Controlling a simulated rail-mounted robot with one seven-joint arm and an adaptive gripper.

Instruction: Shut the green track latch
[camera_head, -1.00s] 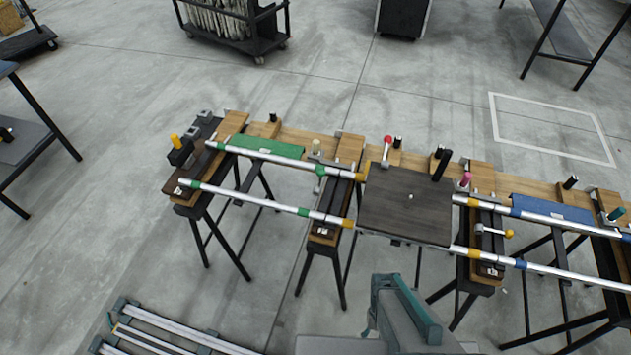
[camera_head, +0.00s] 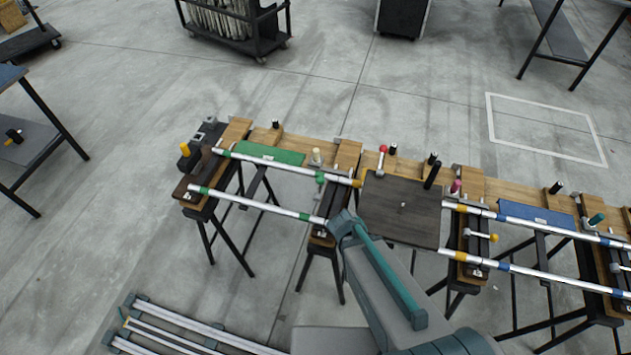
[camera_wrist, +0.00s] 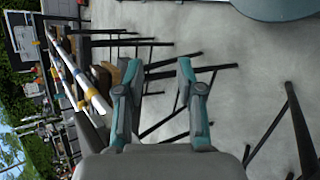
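The green-marked track (camera_head: 272,204) lies at the left of the workbench, with green bands on its two silver rails. A small green knob (camera_head: 320,178) sits by the right part of its back rail; it is too small to tell the latch's position. In the wrist view my gripper (camera_wrist: 159,72) is open, with two teal-and-grey fingers apart and nothing between them. In the head view my arm reaches up to the front rail and hides part of it near the joint. The fingers are not clear there. The wrist view shows rails at left, outside the fingers.
A dark square board (camera_head: 400,208) joins the green-marked track to the blue-marked track (camera_head: 540,218). Levers with a red knob (camera_head: 382,151) and a yellow knob (camera_head: 493,238) stand near it. Spare rails (camera_head: 180,325) lie at lower left. Floor in front is open.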

